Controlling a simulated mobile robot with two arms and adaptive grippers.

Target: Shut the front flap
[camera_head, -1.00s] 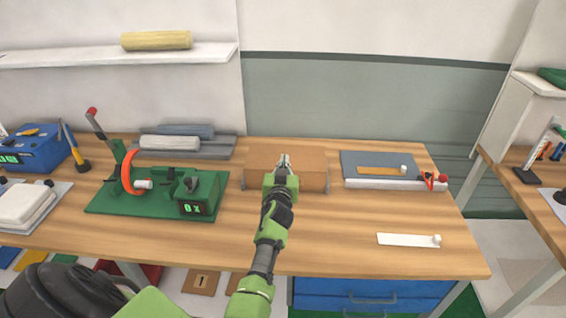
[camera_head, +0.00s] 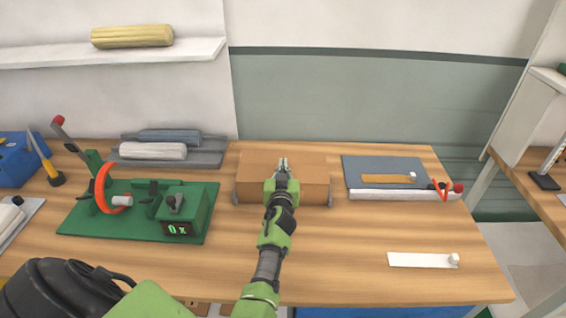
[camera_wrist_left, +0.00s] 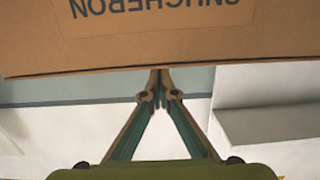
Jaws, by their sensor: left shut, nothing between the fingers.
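A brown cardboard box (camera_head: 312,189) sits on the wooden workbench near its back edge, in the middle of the head view. Its top looks closed; I cannot make out a separate front flap there. My left gripper (camera_head: 283,163) reaches over the front of the box, with its fingertips above the top and nothing held. It hides the middle of the box front. In the left wrist view a cardboard panel with printed letters (camera_wrist_left: 160,40) fills the upper part. The closed fingertips (camera_wrist_left: 160,84) are at its dark edge; I cannot tell if they touch. My right gripper is not in view.
A green fixture (camera_head: 140,212) with an orange ring and a display stands left of the box. A grey plate with a white bar (camera_head: 400,195) lies to the right. A white strip (camera_head: 418,260) lies front right. Bare bench surrounds the box front.

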